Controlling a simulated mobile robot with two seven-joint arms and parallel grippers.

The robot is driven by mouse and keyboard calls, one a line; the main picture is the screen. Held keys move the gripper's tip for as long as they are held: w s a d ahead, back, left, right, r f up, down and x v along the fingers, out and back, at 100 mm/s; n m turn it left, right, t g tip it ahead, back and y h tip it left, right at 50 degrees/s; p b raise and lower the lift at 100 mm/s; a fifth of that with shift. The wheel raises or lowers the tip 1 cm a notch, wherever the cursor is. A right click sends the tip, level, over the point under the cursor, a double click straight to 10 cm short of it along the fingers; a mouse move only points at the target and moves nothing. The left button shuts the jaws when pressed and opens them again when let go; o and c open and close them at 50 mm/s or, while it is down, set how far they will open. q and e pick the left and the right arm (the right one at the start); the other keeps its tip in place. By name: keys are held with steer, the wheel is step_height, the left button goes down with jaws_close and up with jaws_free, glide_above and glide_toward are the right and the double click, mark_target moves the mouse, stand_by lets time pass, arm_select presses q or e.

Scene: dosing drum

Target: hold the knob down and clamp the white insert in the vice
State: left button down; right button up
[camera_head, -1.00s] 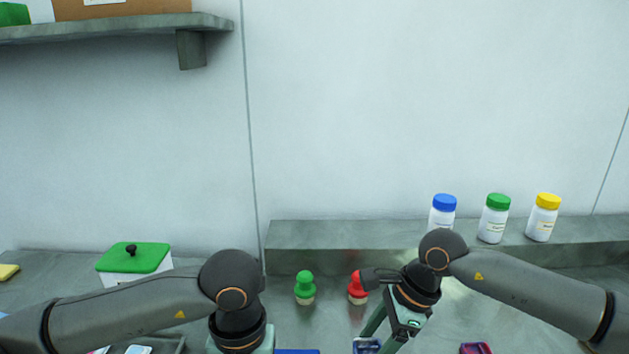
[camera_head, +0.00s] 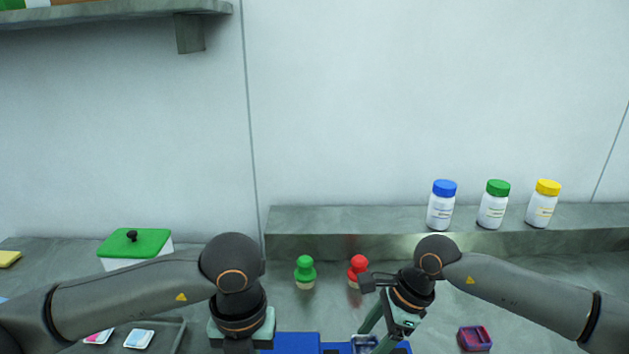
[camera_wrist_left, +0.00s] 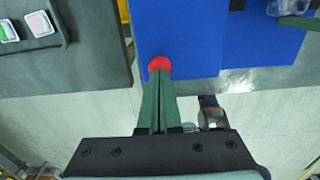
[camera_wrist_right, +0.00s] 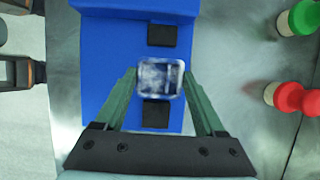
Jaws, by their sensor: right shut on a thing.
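The blue vice (camera_head: 297,342) stands at the bottom middle of the head view. The right wrist view shows its blue body (camera_wrist_right: 100,65) with two black jaw pads (camera_wrist_right: 162,36). My right gripper (camera_wrist_right: 160,77) is shut on the whitish, see-through insert (camera_wrist_right: 158,80). The insert appears between the pads; I cannot tell whether it touches the vice floor. The red knob (camera_wrist_left: 159,62) shows at the vice's edge in the left wrist view. My left gripper (camera_wrist_left: 160,75) has its fingers together, with their tips at the knob; contact is unclear.
Green (camera_head: 305,272) and red (camera_head: 358,270) pawn-shaped pieces stand behind the vice. A dark red-blue tray (camera_head: 475,338) lies right. Several capped bottles (camera_head: 492,205) stand on the rear ledge. A tray with pouches (camera_head: 138,339) and a green-lidded box (camera_head: 135,245) are left.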

arm_select(q)
steer(key=shift+s+f, duration=0.1)
steer(key=shift+f, duration=0.05)
arm_select(e)
steer(key=shift+f, duration=0.5)
steer(key=shift+f, duration=0.1)
steer(key=shift+f, duration=0.85)
steer(key=o, duration=1.3)
steer(key=shift+r, duration=0.1)
step_height(320, 180, up, 9)
steer(key=shift+f, duration=0.1)
